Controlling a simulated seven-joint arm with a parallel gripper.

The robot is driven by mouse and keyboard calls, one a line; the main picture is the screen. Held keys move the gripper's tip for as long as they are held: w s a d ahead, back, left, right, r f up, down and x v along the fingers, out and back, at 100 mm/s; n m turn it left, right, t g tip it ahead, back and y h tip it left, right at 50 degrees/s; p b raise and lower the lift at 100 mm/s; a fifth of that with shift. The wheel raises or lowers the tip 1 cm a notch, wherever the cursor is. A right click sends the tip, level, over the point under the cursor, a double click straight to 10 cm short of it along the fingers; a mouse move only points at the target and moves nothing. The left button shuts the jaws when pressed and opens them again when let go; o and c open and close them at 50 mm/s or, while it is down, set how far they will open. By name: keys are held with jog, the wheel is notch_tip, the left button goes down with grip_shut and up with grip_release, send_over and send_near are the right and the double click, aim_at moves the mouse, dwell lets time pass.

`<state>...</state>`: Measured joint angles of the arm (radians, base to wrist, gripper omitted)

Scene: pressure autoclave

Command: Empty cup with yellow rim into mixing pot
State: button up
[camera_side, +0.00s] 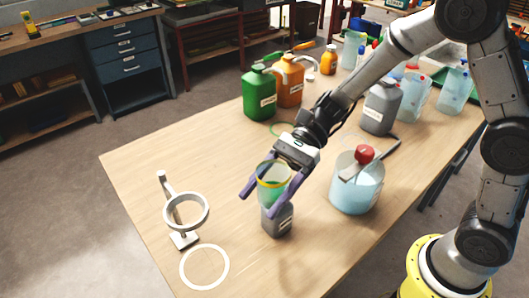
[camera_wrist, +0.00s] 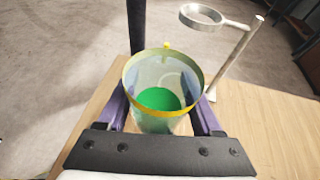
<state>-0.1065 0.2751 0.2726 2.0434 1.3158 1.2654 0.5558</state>
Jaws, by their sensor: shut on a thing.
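The clear cup with the yellow rim (camera_side: 273,173) is held between the purple fingers of my gripper (camera_side: 262,199). In the wrist view the cup (camera_wrist: 163,78) is upright or nearly so, with green content (camera_wrist: 158,99) low inside. My gripper (camera_wrist: 162,112) is shut on the cup's sides. In the side view the cup appears in front of or above a small grey container (camera_side: 278,220); I cannot tell the gap. The mixing pot (camera_side: 356,190), a clear vessel with pale blue liquid, stands to the right of the cup. A stirrer with a red knob (camera_side: 364,153) lies across its top.
A ring stand (camera_side: 186,211) and a white circle (camera_side: 204,267) are at the table's left front. Green (camera_side: 259,94) and orange (camera_side: 289,82) jugs stand at the back. A grey jug (camera_side: 381,106) and clear containers stand behind the pot.

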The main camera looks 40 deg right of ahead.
jog(key=s+d+f+n+g+h, duration=0.2)
jog(key=s+d+n+g+h, duration=0.1)
jog(key=s+n+g+h, duration=0.35)
jog(key=s+d+f+n+g+h, duration=0.2)
jog(key=s+n+g+h, duration=0.3)
jog(key=s+n, duration=0.3)
jog(key=d+n+t+h, duration=0.1)
jog(key=d+n+h, duration=0.5)
jog(key=n+h, duration=0.15)
jog(key=w+d+r+n+t+h, duration=0.3)
jog(key=w+n+t+h, duration=0.1)
jog(key=w+n+t, duration=0.2)
jog(key=w+d+r+n+t+h, duration=0.2)
jog(key=w+d+n+t+h, duration=0.2)
jog(key=w+n+t, duration=0.25)
jog(key=w+d+f+n+t+y, duration=0.2)
jog(key=w+f+n+t+y, duration=0.2)
jog(key=w+f+n+t, duration=0.2)
jog(key=w+n+t, duration=0.2)
jog(key=t, duration=0.1)
jog(key=shift+n, duration=0.35)
jog(key=shift+s+a+t, duration=0.1)
jog(key=shift+s+t, duration=0.1)
jog(key=shift+t, duration=0.1)
